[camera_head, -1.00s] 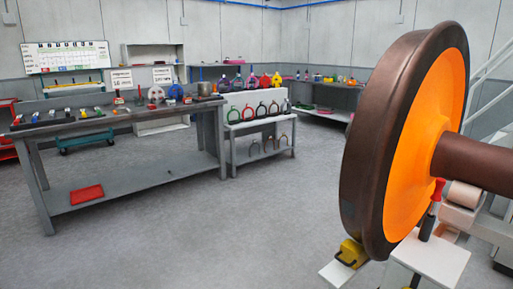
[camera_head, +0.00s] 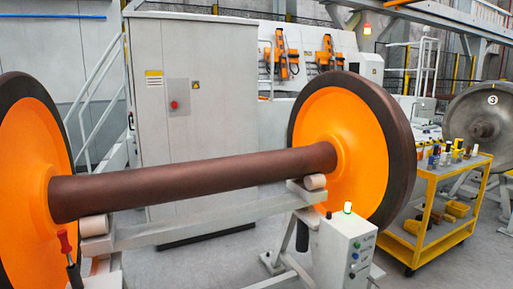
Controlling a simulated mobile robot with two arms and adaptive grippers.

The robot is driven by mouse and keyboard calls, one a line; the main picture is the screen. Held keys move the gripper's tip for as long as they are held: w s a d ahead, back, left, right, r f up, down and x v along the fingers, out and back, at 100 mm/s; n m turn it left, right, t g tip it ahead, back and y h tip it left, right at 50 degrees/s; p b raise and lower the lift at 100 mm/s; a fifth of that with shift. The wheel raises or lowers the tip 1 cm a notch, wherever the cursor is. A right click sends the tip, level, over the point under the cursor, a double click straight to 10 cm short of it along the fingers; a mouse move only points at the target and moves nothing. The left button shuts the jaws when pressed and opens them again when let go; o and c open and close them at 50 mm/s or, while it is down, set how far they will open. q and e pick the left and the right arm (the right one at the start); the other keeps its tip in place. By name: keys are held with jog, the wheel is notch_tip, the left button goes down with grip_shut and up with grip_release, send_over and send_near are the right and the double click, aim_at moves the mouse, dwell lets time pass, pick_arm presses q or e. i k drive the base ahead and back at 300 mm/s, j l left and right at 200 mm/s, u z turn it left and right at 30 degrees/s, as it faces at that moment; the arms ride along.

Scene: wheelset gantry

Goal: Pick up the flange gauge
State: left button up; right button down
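I cannot make out a flange gauge in the current head view. A wheelset stands across the picture, with a brown axle (camera_head: 190,183) joining an orange left wheel (camera_head: 22,190) and an orange right wheel (camera_head: 345,135). A yellow cart (camera_head: 425,210) at the right holds several small items (camera_head: 440,155) on top, too small to identify. A red-handled object (camera_head: 66,243) stands upright at the lower left, near the left wheel. Neither of my grippers is in view.
Grey supports with rollers (camera_head: 315,182) carry the axle. A white control box (camera_head: 345,250) with a green lamp stands in front of the right wheel. A grey cabinet (camera_head: 190,110) stands behind. Another wheel (camera_head: 482,115) is at the far right. Some floor (camera_head: 400,270) is clear before the cart.

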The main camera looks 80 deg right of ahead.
aim_at(434, 159)
jog(key=z, duration=3.85)
jog(key=i+z, duration=0.25)
jog(key=i, duration=1.6)
jog(key=i+l+u, duration=0.1)
jog(key=i, duration=0.85)
jog(key=i+l, duration=0.1)
jog(key=i, duration=0.8)
jog(key=i+l, duration=0.15)
jog(key=i, duration=0.8)
jog(key=j+u, duration=0.05)
